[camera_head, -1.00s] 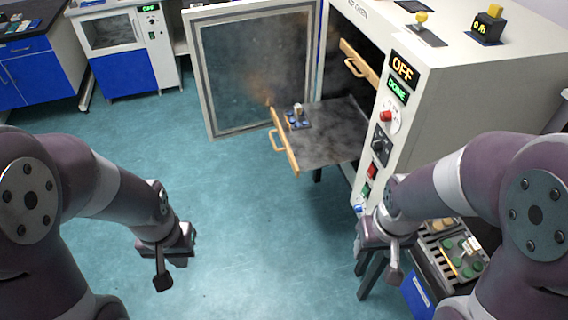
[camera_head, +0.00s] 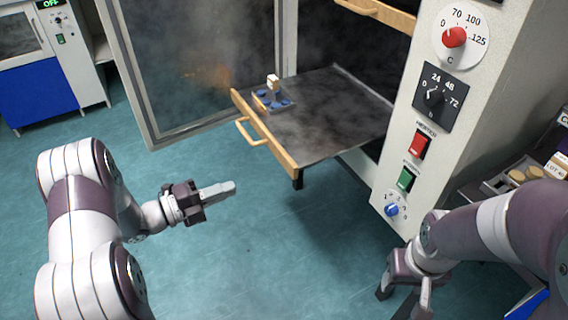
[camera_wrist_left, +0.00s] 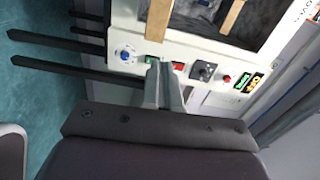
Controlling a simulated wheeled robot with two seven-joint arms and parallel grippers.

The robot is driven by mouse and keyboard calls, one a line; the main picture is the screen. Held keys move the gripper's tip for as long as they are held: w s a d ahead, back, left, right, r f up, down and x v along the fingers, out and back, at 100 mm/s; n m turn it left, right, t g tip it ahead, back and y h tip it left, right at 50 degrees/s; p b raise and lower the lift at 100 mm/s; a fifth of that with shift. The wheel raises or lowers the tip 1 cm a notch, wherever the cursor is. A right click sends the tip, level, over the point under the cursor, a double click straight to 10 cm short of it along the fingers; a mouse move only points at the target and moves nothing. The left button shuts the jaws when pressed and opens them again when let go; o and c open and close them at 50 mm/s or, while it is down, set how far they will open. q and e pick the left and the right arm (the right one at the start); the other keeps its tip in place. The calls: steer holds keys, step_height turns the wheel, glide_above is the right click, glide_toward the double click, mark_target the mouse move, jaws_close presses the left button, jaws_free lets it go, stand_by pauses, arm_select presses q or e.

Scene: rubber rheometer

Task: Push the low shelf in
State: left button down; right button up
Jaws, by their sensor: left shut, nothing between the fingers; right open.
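The low shelf (camera_head: 335,110) is a dark, stained plate with a wooden front (camera_head: 262,135) and handle, sticking out of the open oven chamber. A blue sample holder (camera_head: 272,100) with a pale-topped post stands on it near the front. My left gripper (camera_head: 228,189) is shut and empty, pointing right, left of and below the shelf front with a clear gap. In the left wrist view its closed fingers (camera_wrist_left: 165,85) point toward the control panel, with a wooden bar (camera_wrist_left: 158,16) beyond. My right gripper (camera_head: 408,302) is open, low in front of the cabinet.
The oven door (camera_head: 140,75) stands open at the left of the shelf. An upper wooden front (camera_head: 375,12) shows above. The panel with knobs and a red switch (camera_head: 419,144) is at the right. Blue floor (camera_head: 270,240) is free below the shelf.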

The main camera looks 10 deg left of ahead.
mark_target(290, 165)
arm_select(q)
steer(key=shift+m, duration=0.3)
steer(key=b+x, duration=0.1)
steer(key=x, duration=0.3)
steer(key=b+x, duration=0.1)
steer(key=x, duration=0.4)
steer(key=b+x, duration=0.1)
steer(key=x, duration=0.4)
steer(key=shift+s+r, duration=0.1)
steer(key=shift+r, duration=0.25)
arm_select(e)
step_height(290, 165, down, 3)
steer(key=shift+s+f, duration=0.1)
arm_select(q)
steer(key=shift+d, duration=0.1)
